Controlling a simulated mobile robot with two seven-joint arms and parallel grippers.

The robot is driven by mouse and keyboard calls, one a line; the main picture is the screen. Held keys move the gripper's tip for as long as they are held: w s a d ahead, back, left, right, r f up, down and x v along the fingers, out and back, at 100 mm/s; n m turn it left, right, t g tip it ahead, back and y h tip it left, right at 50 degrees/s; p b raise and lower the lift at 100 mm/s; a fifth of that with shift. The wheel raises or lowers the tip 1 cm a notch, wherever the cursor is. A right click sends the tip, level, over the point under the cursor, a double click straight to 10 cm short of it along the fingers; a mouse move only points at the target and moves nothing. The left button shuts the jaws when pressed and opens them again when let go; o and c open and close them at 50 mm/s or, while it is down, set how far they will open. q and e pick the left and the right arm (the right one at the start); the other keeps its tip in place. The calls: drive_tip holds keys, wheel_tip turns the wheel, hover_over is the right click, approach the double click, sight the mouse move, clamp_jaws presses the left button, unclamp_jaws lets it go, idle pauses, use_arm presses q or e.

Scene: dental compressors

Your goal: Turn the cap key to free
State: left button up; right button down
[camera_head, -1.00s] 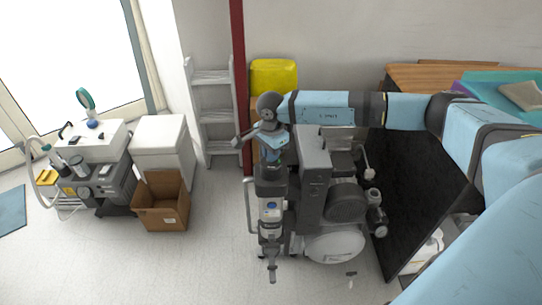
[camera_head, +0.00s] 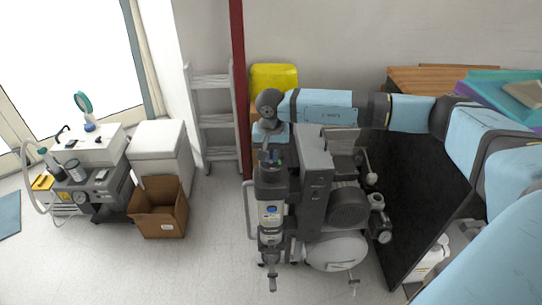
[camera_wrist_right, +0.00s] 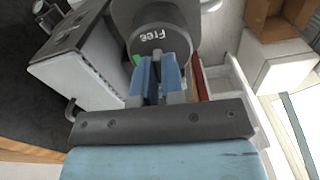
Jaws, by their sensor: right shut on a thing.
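The dark round cap (camera_wrist_right: 155,30) fills the top middle of the right wrist view, with the white word "Free" on its face. In the head view it tops the upright grey unit (camera_head: 270,213) of the compressor. My right gripper (camera_wrist_right: 160,68) has its two blue fingers against the cap, shut on its key, which is mostly hidden between them. A small green mark (camera_wrist_right: 136,60) shows beside the left finger. In the head view my right gripper (camera_head: 270,150) points down onto the cap from above. My left gripper is not in view.
The compressor's tall grey box (camera_head: 314,170) and pale tank (camera_head: 335,250) stand close to the right. A black panel (camera_head: 415,190) is farther right. A cardboard box (camera_head: 160,212), white cabinet (camera_head: 160,145) and grey ladder (camera_head: 214,120) are left. Floor between box and compressor is clear.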

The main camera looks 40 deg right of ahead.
sight(271, 156)
drive_tip(key=shift+n, duration=0.5)
drive_tip(key=c, duration=1.2)
unclamp_jaws()
use_arm(q)
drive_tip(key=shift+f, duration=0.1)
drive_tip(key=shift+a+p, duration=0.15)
drive_tip(key=shift+p, duration=0.45)
use_arm(e)
wheel_tip(271, 156, up, 14)
drive_tip(key=shift+f, duration=0.1)
